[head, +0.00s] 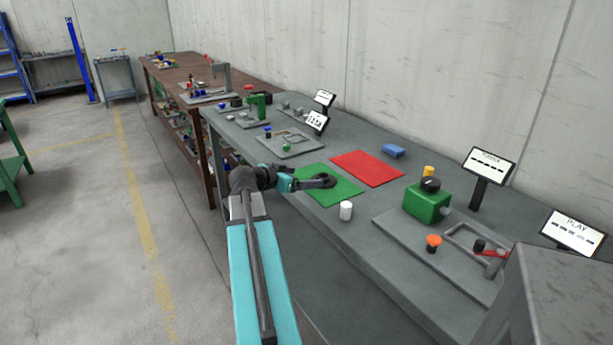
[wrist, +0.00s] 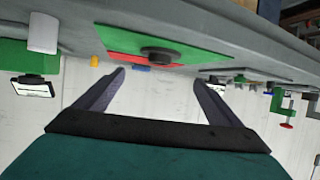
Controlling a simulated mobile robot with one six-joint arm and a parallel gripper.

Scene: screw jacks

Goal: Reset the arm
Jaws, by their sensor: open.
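My arm (head: 262,285) reaches over the front edge of the bench in the head view, with my gripper (head: 312,183) over the left part of the green mat. In the wrist view, which looks upside down, my gripper (wrist: 157,80) has its two fingers wide apart with nothing between them. A dark round knob-like piece (head: 325,180) lies on the green mat (head: 345,191), beside my fingertips in the head view. It also shows on the mat in the wrist view (wrist: 160,54), apart from the fingers.
A red mat (head: 368,168) lies behind the green one. A white cylinder (head: 346,211) stands to the right, near a green box (head: 428,203) with a black knob. A blue block (head: 393,151) and signs (head: 489,165) stand towards the wall. Open floor lies left.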

